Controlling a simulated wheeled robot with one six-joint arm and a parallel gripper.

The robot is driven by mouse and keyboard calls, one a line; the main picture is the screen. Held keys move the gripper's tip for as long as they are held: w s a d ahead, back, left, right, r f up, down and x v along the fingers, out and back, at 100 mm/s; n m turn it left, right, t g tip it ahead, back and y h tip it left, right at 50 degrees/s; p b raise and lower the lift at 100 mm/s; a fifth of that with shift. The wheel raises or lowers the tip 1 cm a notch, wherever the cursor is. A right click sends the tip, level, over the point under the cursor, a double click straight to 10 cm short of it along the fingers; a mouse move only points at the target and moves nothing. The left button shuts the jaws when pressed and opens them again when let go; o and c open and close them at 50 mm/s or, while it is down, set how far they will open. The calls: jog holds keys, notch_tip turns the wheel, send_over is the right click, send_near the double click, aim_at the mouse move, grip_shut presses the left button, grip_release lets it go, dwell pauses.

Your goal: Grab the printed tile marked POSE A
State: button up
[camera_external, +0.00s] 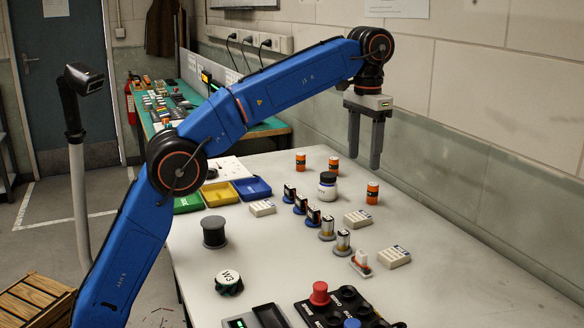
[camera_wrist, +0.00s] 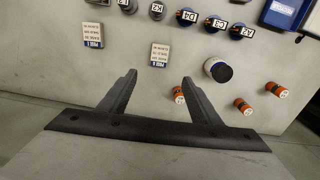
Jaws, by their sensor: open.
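Several white printed tiles lie flat on the bench: one at right (camera_external: 394,257), one at centre right (camera_external: 357,219), and one farther left (camera_external: 262,208). Their print is too small to tell which is POSE A. Two show in the wrist view with upside-down print and a blue end: a left tile (camera_wrist: 94,36) and a middle tile (camera_wrist: 159,54). My gripper (camera_external: 364,162) is open and empty, fingers pointing down, well above the bench. In the wrist view the middle tile shows just beyond the gap between my fingertips (camera_wrist: 158,77).
Orange cylinders (camera_external: 372,193) and a white jar with a dark lid (camera_external: 327,187) stand near the tiles. A row of labelled parts (camera_external: 313,216) runs between them. A black button box (camera_external: 345,306) is at the front. Coloured trays (camera_external: 220,193) are at left, and a wall (camera_external: 480,170) is behind.

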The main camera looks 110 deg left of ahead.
send_over(358, 216)
notch_tip(358, 216, down, 10)
jog(key=shift+w+a+f, duration=0.1)
jog(key=shift+a+f, duration=0.05)
jog(key=shift+f, duration=0.05)
jog(key=shift+d+f, duration=0.15)
jog(key=shift+f, duration=1.25)
jog(key=shift+d+f, duration=0.1)
jog(key=shift+f, duration=1.25)
jog(key=c, duration=1.1)
jog(key=shift+r, duration=0.1)
